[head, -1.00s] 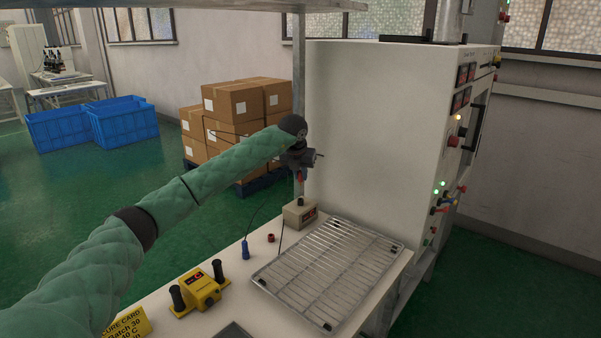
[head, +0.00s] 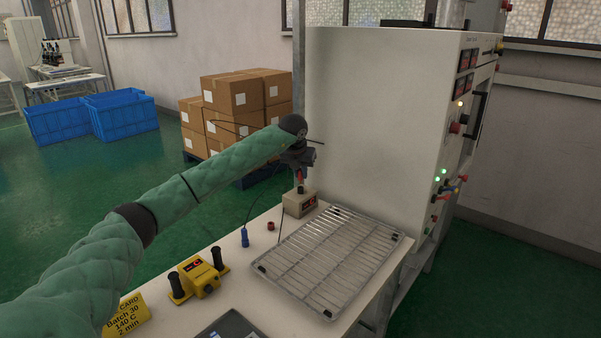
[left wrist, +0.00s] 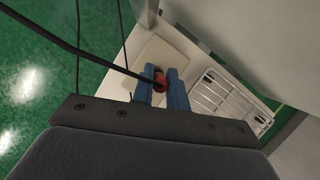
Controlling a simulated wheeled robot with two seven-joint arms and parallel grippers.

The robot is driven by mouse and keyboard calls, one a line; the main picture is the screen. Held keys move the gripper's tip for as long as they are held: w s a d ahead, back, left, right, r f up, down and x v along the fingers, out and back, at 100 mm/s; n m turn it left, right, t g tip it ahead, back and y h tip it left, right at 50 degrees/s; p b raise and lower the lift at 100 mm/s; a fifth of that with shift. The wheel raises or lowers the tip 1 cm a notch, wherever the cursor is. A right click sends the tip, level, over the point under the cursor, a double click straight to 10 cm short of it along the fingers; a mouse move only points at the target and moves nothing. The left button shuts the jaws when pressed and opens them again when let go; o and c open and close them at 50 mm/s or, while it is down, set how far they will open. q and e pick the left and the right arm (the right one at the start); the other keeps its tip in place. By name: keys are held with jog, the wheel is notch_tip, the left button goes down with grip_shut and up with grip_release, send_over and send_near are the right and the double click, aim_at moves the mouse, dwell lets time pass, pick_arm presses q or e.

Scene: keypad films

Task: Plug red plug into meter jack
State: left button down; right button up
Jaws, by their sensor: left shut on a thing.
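My left gripper (head: 299,170) is shut on the red plug (head: 300,178) and holds it pointing down, just above the beige meter (head: 299,205). A black post, which looks like the jack, stands on the meter's top right under the plug. I cannot tell whether plug and post touch. In the left wrist view, the blue fingers (left wrist: 162,92) grip the red plug (left wrist: 160,80), with its black cable running off to the upper left. The pale meter top (left wrist: 155,55) lies beyond the fingers; the jack is hidden there. My right gripper is not in view.
A wire rack (head: 330,262) lies right of the meter. A blue plug (head: 245,238), a small red cap (head: 271,226) and a yellow device (head: 199,278) with black handles stand to the left on the white bench. A large white cabinet (head: 375,120) rises behind.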

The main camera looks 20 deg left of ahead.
aim_at(300, 175)
pick_arm(q)
jog(key=shift+b, duration=0.45)
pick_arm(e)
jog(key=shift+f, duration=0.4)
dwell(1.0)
